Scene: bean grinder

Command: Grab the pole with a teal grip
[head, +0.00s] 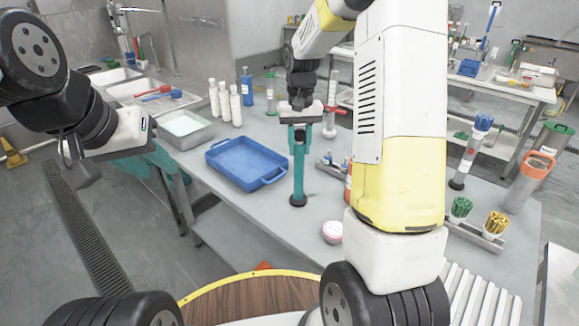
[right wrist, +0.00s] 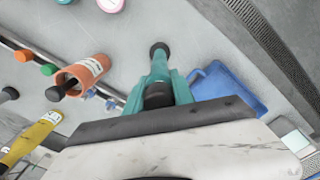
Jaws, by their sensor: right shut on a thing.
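The pole with a teal grip (head: 298,175) stands upright on the grey table, with a black foot at its lower end. My right gripper (head: 300,128) comes down from above and is shut around the pole's upper part. In the right wrist view the teal pole (right wrist: 159,68) runs out between the teal fingers of my right gripper (right wrist: 160,92), its dark end toward the palm. My left gripper (head: 148,165) is off the table's left edge, away from the pole, with its teal fingers apart and empty.
A blue tray (head: 246,162) lies just left of the pole. White bottles (head: 225,100) and a metal pan (head: 185,128) stand behind it. A pink-lidded jar (head: 332,232) is to the right, in front. Brush holders (head: 475,228) stand at the right edge.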

